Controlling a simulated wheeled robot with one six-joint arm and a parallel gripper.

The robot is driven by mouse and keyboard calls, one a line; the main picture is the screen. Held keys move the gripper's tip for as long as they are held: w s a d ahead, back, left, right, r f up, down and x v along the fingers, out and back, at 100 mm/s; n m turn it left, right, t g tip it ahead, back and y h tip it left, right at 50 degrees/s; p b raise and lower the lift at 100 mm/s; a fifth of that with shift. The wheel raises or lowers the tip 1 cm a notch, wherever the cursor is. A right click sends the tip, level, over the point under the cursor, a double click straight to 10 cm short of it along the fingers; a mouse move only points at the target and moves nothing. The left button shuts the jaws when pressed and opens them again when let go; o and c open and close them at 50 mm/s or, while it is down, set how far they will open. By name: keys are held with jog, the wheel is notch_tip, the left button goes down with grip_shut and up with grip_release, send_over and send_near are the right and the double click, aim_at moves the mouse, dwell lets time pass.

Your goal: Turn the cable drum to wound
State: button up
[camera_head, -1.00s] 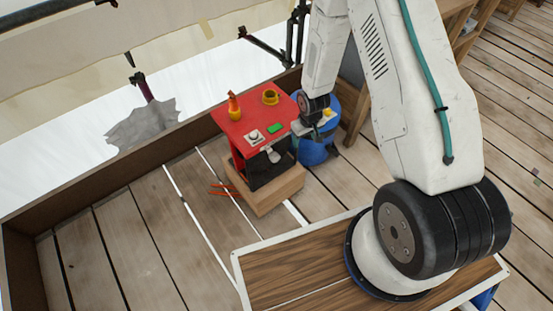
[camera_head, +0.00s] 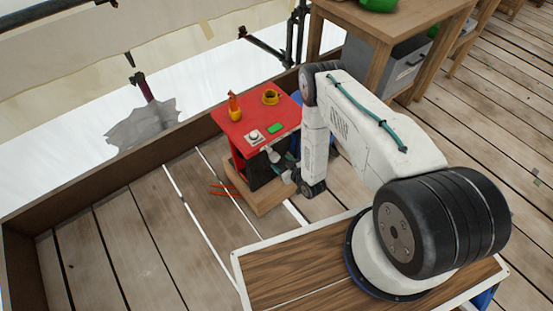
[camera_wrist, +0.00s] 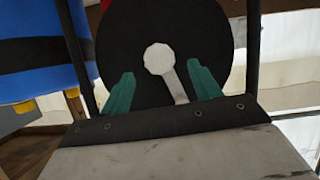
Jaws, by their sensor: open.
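The cable drum is a black disc (camera_wrist: 125,45) that fills the middle of the wrist view, below a red top. A pale round hub (camera_wrist: 158,58) sits at its centre. A pale crank bar (camera_wrist: 175,85) runs from the hub down and slightly right. My gripper (camera_wrist: 161,73) is open, its teal fingers on either side of the bar in the picture; the right finger is nearer. Contact cannot be told. In the head view the drum (camera_head: 262,170) shows as a dark shape under the red table, with my gripper (camera_head: 285,167) close at its right.
The red table (camera_head: 232,122) on a wooden block (camera_head: 268,200) carries an orange bottle (camera_head: 233,106), a yellow cup (camera_head: 270,97), a white switch plate and a green block (camera_head: 275,128). A blue barrel (camera_wrist: 35,55) stands at left in the wrist view.

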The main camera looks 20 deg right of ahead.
aim_at(277, 159)
jog(key=x, duration=0.5)
jog(key=shift+w, duration=0.1)
grip_shut()
jog(key=shift+d, duration=0.1)
jog(key=shift+d, duration=0.1)
